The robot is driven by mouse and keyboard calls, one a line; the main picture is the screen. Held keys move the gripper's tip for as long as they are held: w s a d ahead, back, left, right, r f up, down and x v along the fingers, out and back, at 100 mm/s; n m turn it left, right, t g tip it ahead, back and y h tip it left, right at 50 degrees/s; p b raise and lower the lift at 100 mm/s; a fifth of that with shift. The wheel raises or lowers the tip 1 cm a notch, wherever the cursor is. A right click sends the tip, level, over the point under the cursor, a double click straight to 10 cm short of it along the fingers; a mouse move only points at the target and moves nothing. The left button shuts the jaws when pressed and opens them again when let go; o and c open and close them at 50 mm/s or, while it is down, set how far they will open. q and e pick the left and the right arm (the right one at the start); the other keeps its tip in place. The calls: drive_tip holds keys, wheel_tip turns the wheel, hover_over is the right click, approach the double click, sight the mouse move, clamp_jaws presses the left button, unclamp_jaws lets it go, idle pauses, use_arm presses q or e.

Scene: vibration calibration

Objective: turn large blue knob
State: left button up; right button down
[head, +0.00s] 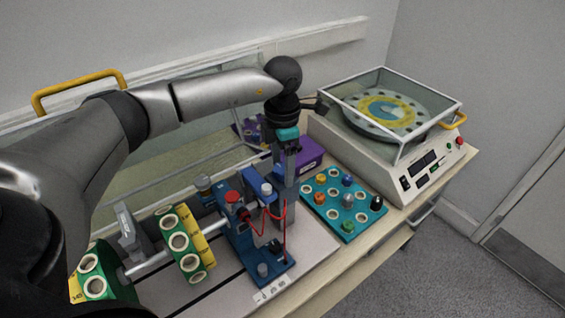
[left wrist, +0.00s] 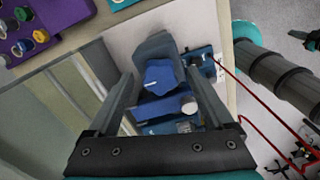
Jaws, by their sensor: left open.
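The large blue knob (left wrist: 160,77) has a lobed shape and a pale mark on its face. In the left wrist view it shows between the two fingers of my left gripper (left wrist: 161,84), which is open with a gap on each side of the knob. In the head view my left gripper (head: 282,188) points down over the blue fixture (head: 245,245) on the bench. My right gripper does not show.
A red-topped knob (head: 233,197) and red cables (head: 285,235) are close by. A teal board (head: 335,222) with coloured knobs lies to the right, a purple box (head: 309,156) behind. A clear-covered turntable machine (head: 395,150) stands at the back right. Green and yellow ringed blocks (head: 178,242) sit left.

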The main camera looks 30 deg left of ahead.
use_arm(q)
clamp_jaws()
idle(0.7)
